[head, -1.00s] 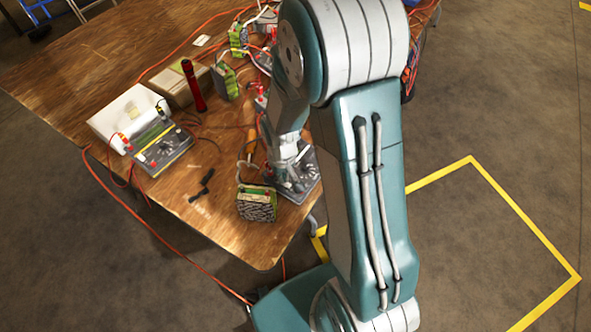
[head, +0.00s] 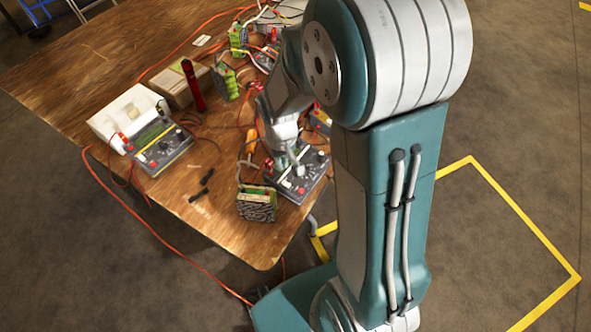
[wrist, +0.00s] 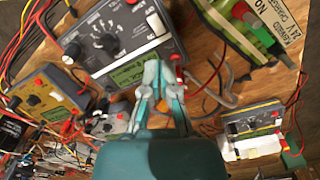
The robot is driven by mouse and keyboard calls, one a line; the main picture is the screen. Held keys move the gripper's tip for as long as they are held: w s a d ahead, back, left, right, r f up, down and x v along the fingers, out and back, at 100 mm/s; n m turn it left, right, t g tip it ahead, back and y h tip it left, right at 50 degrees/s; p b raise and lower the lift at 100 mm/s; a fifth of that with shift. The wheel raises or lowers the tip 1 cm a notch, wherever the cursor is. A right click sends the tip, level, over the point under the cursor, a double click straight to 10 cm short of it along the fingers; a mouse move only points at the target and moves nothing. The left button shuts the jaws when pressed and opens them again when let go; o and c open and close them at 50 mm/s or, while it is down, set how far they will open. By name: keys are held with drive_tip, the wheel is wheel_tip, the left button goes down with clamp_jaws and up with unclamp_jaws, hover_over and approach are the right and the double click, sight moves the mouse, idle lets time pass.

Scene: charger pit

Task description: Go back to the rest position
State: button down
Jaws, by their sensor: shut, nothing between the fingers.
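My gripper (head: 294,168) hangs over the front right corner of the wooden table, above or beside a grey charger box (head: 306,187) with a dial and knobs. I cannot tell whether it touches the box. In the wrist view the two fingers of my gripper (wrist: 160,72) are together with nothing between them. The charger box (wrist: 140,35) lies just beyond the fingertips, its dial and green display showing. My arm bends down from the right in the head view and covers part of the table's right side.
A green-sided battery pack (head: 257,204) stands at the table's front edge. Another meter box (head: 160,148), a red torch (head: 193,86) and a cardboard box (head: 174,84) stand farther left. Loose cables cross the table. The floor at right, with yellow lines, is clear.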

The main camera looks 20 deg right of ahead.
drive_tip(key=shift+r, duration=0.1)
idle(0.4)
drive_tip(key=s+r+t, duration=0.2)
drive_tip(key=s+r, duration=0.5)
drive_tip(key=r, duration=0.3)
drive_tip(key=s+r+m+t, duration=0.1)
drive_tip(key=s+r+t, duration=0.2)
drive_tip(key=s+r, duration=0.4)
wheel_tip(320, 180, up, 4)
drive_tip(key=shift+r+t, duration=0.25)
drive_tip(key=shift+t, duration=0.05)
